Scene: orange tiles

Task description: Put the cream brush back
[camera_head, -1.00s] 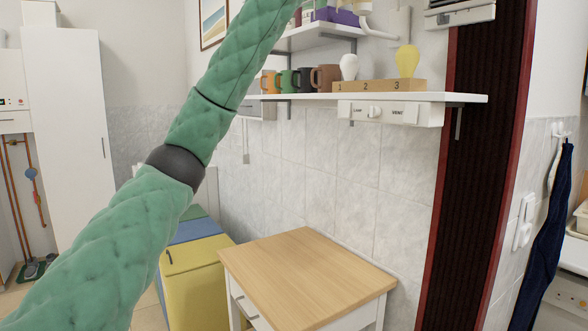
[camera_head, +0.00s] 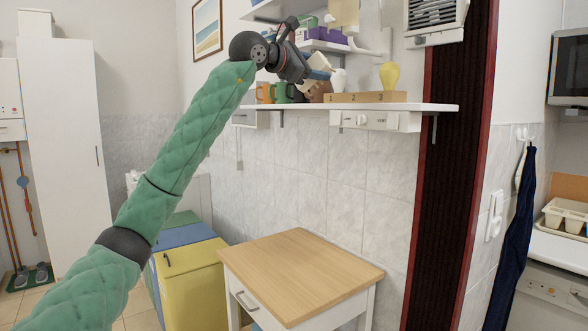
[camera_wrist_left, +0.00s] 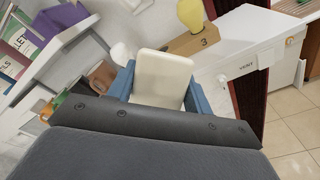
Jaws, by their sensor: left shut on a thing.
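My left gripper (camera_head: 318,74) is raised in front of the wall shelves, beside the mugs on the lower shelf. In the left wrist view its blue fingers are shut on a flat cream piece, which I take for the cream brush (camera_wrist_left: 162,78). Only its pale, rounded face shows there; any bristles are hidden. In the head view the cream brush (camera_head: 322,61) shows as a small pale shape at the fingers, above the lower shelf. My right gripper is in neither view.
The lower white shelf (camera_head: 440,107) holds several mugs, a white bulb shape, a yellow bulb (camera_head: 389,75) and a numbered wooden block (camera_head: 365,97). The upper shelf carries a purple box (camera_head: 322,34). A wooden-topped cabinet (camera_head: 300,272) below has a clear top.

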